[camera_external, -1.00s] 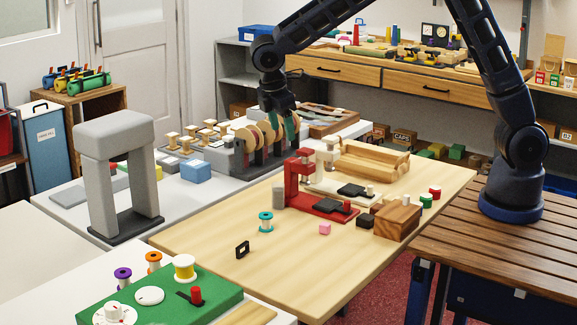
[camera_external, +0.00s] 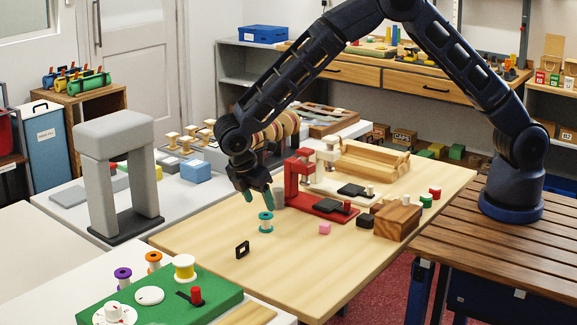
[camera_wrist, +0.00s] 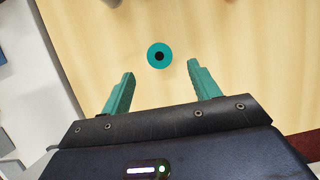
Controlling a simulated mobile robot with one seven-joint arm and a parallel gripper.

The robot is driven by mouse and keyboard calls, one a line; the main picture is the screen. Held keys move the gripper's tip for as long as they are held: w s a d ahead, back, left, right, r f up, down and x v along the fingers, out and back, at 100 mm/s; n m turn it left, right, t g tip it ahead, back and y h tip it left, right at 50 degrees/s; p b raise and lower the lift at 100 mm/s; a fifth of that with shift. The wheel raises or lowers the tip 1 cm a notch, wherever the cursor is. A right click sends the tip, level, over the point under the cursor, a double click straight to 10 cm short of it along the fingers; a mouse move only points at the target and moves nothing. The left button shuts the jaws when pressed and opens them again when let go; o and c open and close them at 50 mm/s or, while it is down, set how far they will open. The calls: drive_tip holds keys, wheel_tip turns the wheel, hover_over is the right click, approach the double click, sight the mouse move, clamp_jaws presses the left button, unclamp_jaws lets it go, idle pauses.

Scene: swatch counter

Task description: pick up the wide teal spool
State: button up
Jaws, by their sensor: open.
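The wide teal spool (camera_external: 266,222) stands upright on the light wooden table, with teal flanges and a pale middle. In the wrist view the spool (camera_wrist: 160,56) shows from above as a teal disc with a dark centre hole. My gripper (camera_external: 257,196) is above the table, just above and slightly left of the spool in the outside view. In the wrist view my gripper (camera_wrist: 160,82) has its two teal fingers spread apart with nothing between them. The spool lies just beyond the fingertips, roughly midway between them sideways.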

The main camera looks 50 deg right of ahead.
sight(266, 214)
drive_tip(key=shift+x, duration=3.55)
drive_tip(key=shift+d, duration=0.1)
drive_tip(key=shift+c, duration=0.2)
drive_tip(key=c, duration=1)
